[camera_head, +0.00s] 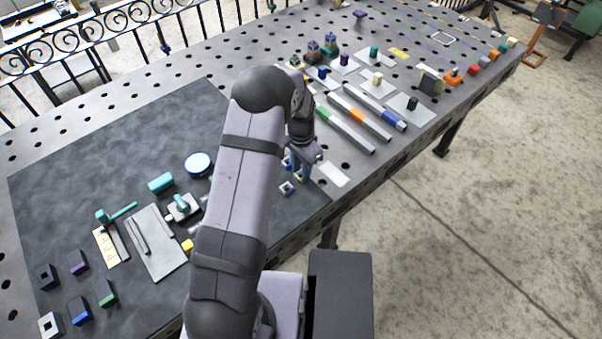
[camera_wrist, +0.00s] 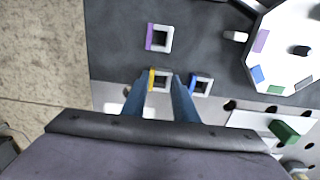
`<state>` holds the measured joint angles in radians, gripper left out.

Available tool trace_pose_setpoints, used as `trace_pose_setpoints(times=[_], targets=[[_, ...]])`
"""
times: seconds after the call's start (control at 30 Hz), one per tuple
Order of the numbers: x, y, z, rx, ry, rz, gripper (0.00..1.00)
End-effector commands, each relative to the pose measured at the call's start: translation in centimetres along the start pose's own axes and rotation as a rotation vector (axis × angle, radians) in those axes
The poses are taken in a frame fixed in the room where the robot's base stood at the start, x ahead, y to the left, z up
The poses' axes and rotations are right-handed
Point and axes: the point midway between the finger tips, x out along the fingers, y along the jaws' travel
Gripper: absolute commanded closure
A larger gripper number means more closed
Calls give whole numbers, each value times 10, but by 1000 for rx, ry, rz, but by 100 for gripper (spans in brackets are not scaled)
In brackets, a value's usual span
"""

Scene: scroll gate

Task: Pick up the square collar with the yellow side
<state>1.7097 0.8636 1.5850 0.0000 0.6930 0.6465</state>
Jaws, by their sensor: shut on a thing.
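The square collar with the yellow side (camera_wrist: 162,73) is a small pale square frame with a dark hole, its yellow side to the left in the wrist view. My gripper (camera_wrist: 163,82) is shut on it, with one blue finger on each side. I cannot tell whether the collar touches the mat. A collar with a purple side (camera_wrist: 160,38) lies just beyond. A collar with a blue side (camera_wrist: 201,85) lies close to the right finger. In the head view my gripper (camera_head: 301,178) points down near the mat's right edge, and the held collar is not clear there.
A white octagonal plate (camera_wrist: 290,35) with coloured patches lies right of the collars in the wrist view. In the head view, bars with coloured bands (camera_head: 352,112) lie beyond my gripper. A blue round tin (camera_head: 198,164) and tools lie left on the dark mat (camera_head: 90,160).

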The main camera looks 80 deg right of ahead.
Motion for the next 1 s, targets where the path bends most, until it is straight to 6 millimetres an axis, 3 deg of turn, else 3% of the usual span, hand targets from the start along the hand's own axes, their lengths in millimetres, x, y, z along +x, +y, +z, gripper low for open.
trace_pose_setpoints(times=[0.27, 0.7, 1.0], targets=[[-18, -1, -1, 0, 3, -2, 98], [-85, -1, -1, 0, 4, -3, 98], [-101, -1, 1, -3, 1, -1, 98]])
